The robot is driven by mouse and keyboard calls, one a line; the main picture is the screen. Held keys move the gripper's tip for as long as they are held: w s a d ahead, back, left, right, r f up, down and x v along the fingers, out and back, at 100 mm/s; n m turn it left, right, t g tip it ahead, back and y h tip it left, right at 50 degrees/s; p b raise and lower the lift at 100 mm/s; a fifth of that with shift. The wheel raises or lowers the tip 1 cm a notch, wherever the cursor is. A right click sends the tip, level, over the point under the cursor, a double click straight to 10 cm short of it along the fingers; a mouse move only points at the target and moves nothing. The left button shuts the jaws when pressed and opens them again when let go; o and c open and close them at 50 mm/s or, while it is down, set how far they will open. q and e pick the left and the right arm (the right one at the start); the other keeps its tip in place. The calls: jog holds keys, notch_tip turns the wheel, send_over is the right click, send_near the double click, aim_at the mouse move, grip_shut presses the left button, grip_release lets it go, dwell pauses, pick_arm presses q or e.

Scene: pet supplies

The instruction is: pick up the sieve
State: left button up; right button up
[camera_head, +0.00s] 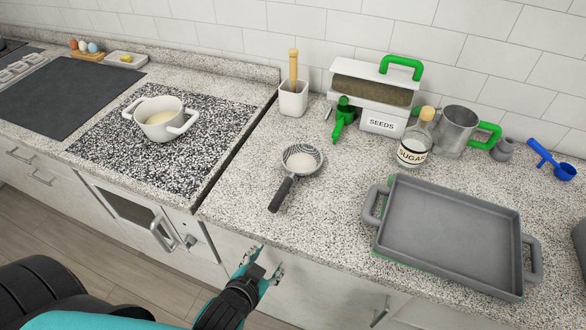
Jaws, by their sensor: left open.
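The sieve (301,160) lies on the speckled counter near the middle of the view. It has a round mesh bowl with something pale in it and a dark handle (281,194) that points toward the counter's front edge. My left gripper (266,263) is open and empty, in front of the counter's front edge, below and slightly left of the handle's end. It is apart from the sieve. My right gripper does not show.
A large grey tray (384,253) stands on the counter at the right. Behind the sieve are a white cup (293,101) with a wooden-handled tool, a seeds box (381,124) and a sugar jar (413,153). A white pot (160,126) stands left. The counter around the sieve is clear.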

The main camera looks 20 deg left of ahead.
pick_arm(q)
notch_tip(320, 180, up, 13)
jog(key=a+t, duration=0.2)
jog(key=t, duration=0.1)
jog(key=p, duration=0.4)
send_near(284, 189)
jog(key=shift+y, duration=0.4)
jog(key=x, duration=0.5)
jog(key=shift+w+f, duration=0.2)
jog(key=shift+w, duration=0.05)
jog(key=p+x, duration=0.1)
jog(key=x, duration=0.4)
jog(key=shift+d+f, duration=0.1)
jog(key=shift+f, duration=0.1)
jog(key=shift+w+f, duration=0.25)
jog(key=shift+w, duration=0.05)
jog(key=shift+s, duration=0.1)
jog(key=shift+c, duration=1)
grip_shut()
